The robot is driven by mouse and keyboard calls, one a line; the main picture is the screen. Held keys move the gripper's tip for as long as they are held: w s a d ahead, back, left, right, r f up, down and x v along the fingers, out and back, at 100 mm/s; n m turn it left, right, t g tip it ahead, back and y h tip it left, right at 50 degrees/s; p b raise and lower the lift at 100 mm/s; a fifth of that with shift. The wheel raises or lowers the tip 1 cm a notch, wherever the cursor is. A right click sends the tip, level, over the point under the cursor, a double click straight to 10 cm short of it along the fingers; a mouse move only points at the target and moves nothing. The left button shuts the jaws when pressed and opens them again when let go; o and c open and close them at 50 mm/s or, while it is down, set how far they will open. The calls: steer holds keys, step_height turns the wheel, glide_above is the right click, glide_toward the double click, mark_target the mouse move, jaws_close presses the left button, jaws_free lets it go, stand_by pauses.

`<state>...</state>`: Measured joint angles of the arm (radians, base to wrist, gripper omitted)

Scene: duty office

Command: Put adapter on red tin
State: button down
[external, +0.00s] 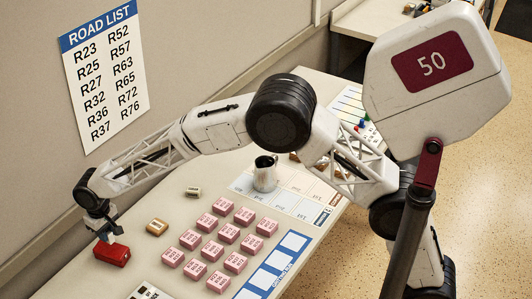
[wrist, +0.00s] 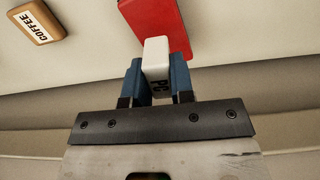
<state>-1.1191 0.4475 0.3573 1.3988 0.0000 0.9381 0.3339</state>
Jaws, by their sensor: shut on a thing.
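The red tin (external: 112,254) lies on the table near the wall at the lower left. It also shows at the top of the wrist view (wrist: 154,22). My gripper (external: 105,233) is over the tin. In the wrist view its blue fingers (wrist: 156,76) are shut on a small white block with dark letters, which I take as the adapter (wrist: 156,54). The adapter overlaps the tin's near end in that view; I cannot tell whether they touch. In the external view I cannot make out the adapter between the fingers.
A tan block marked COFFEE (wrist: 35,21) lies beside the tin, also seen in the external view (external: 157,227). Several pink blocks (external: 228,233) stand in rows to the right. A small pale block (external: 193,191) and a metal jug (external: 265,174) stand farther back.

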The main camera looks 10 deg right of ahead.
steer(key=shift+w+a, duration=0.1)
steer(key=shift+a, duration=0.05)
steer(key=shift+f, duration=1.75)
steer(key=shift+f, duration=0.1)
steer(key=c, duration=1)
jaws_free()
step_height(320, 180, up, 12)
steer(key=shift+r, duration=0.1)
